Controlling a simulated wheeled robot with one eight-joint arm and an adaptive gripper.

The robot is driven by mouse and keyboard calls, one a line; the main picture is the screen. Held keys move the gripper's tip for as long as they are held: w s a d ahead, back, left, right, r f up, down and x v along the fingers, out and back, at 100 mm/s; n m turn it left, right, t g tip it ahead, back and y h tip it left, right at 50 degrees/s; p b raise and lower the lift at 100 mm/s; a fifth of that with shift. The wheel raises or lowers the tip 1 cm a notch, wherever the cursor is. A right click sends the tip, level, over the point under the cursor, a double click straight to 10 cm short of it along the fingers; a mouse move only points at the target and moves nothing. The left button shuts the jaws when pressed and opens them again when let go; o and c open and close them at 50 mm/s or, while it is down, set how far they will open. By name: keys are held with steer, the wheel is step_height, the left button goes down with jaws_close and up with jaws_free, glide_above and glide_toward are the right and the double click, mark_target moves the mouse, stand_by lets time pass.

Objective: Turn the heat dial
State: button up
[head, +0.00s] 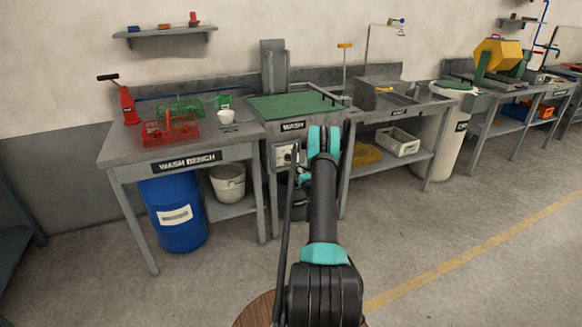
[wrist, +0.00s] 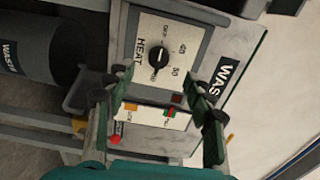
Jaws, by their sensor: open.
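The heat dial (wrist: 158,57) is a round black knob with a pale pointer line on a light plate marked HEAT, in the upper middle of the wrist view. Numbers ring it; the view is turned sideways. My gripper (wrist: 157,80) is open, with one teal-and-black finger on each side of the picture below the dial. Nothing is between the fingers, and I see no contact with the dial. In the head view the dial panel (head: 285,154) is on the front of the wash unit, partly covered by my arm, and my gripper is not clearly visible.
Beside the dial plate, a lower strip carries small red and green controls (wrist: 170,112), and a red knob (wrist: 115,139) is close by. A dark bin (wrist: 40,45) marked WASTE stands left in the wrist view. The wash bench (head: 185,163) is left in the head view, with open floor in front.

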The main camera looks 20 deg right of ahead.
steer(key=shift+s, duration=1.2)
